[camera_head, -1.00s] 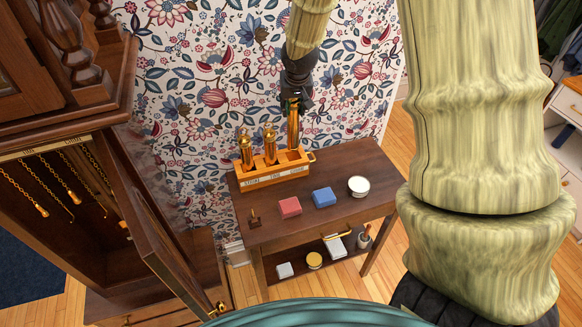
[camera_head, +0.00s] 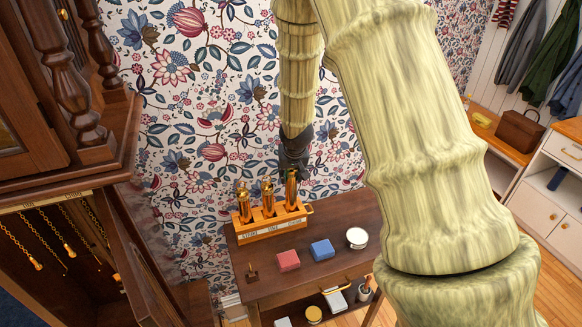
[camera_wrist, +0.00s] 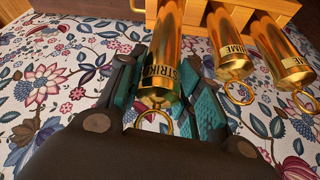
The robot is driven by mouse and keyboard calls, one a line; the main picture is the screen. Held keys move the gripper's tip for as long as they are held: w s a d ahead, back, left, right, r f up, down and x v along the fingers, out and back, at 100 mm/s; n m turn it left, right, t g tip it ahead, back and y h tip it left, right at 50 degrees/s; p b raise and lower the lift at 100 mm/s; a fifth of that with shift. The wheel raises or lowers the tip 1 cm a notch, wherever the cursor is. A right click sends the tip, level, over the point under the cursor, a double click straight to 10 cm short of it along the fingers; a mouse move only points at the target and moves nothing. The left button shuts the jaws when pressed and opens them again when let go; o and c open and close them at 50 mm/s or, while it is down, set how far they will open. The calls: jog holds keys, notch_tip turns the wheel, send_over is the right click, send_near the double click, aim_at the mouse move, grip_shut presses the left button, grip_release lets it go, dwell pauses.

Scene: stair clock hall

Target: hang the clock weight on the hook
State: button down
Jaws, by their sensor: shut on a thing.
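My gripper (camera_head: 291,172) is shut on a brass clock weight (camera_head: 291,188), the rightmost in the wooden rack (camera_head: 258,237) on the side table. In the wrist view, this weight (camera_wrist: 163,65), marked STRIKE, is between my gripper's fingers (camera_wrist: 160,92), its ring near the palm. Its far end is at the rack; I cannot tell whether it is clear of its slot. Two other brass weights (camera_head: 268,198) (camera_head: 243,203) stand upright in the rack. At left, in the open clock case, chains end in small brass hooks (camera_head: 36,264) (camera_head: 70,251).
The case's open door (camera_head: 145,265) stands between the hooks and the table (camera_head: 345,212). On the table are a red block (camera_head: 288,260), a blue block (camera_head: 322,250), a white round tin (camera_head: 357,238) and a small dark stand (camera_head: 252,273). The floral wall is close behind the rack.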

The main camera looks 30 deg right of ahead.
aim_at(291, 184)
jog(key=shift+f+p, duration=0.8)
jog(key=shift+f, duration=1.45)
jog(key=c, duration=1)
grip_release()
jog(key=shift+f+b, duration=0.15)
jog(key=shift+b, duration=0.3)
jog(key=shift+b+v, duration=1.1)
jog(key=shift+v, duration=1.45)
jog(key=shift+b+v, duration=0.45)
jog(key=shift+v, duration=2.5)
jog(key=shift+a, duration=0.2)
